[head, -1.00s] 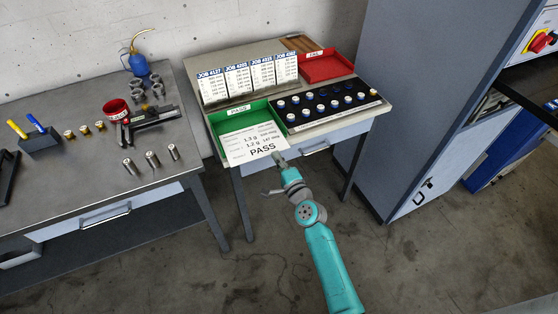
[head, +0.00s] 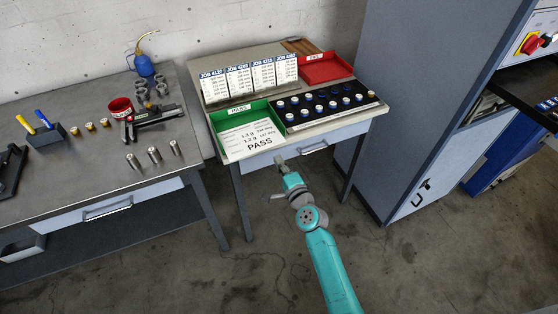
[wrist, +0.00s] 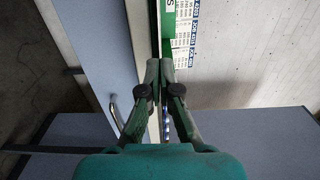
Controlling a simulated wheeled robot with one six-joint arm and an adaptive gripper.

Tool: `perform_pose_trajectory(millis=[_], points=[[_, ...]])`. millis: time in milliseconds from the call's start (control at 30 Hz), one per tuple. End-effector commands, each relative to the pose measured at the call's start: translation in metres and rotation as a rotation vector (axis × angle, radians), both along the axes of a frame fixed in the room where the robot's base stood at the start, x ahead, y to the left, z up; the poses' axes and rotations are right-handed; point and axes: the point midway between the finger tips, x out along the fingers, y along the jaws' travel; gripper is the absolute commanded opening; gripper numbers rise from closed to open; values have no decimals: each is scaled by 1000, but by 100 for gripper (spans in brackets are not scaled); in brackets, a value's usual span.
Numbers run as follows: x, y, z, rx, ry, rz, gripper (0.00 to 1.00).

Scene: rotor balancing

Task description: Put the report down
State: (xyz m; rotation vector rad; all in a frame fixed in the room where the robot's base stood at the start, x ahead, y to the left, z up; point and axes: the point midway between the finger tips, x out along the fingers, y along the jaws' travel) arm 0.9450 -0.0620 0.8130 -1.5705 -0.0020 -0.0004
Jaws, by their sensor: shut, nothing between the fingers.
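The report (head: 250,138), a white sheet with PASS printed large, lies in the green PASS tray (head: 229,157) on the small table. It covers much of the tray floor. My gripper (head: 279,160) is in front of the table's front edge, a little apart from the report and tray. In the wrist view my gripper (wrist: 159,64) has its fingertips together and nothing shows between them. The green tray edge (wrist: 168,30) shows just beyond the fingertips.
A black tray (head: 328,114) of several capped pieces sits right of the green tray. A red FAIL tray (head: 327,68) and job cards (head: 250,80) stand behind. A workbench (head: 80,170) is at left, a tall grey cabinet (head: 420,110) at right. Floor in front is clear.

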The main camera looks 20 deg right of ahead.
Motion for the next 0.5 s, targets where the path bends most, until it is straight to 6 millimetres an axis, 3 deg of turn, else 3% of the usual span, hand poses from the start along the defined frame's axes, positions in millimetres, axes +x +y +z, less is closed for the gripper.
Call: perform_pose_trajectory(millis=[500], points=[[-72, 0, -1, 0, 2, -1, 0]])
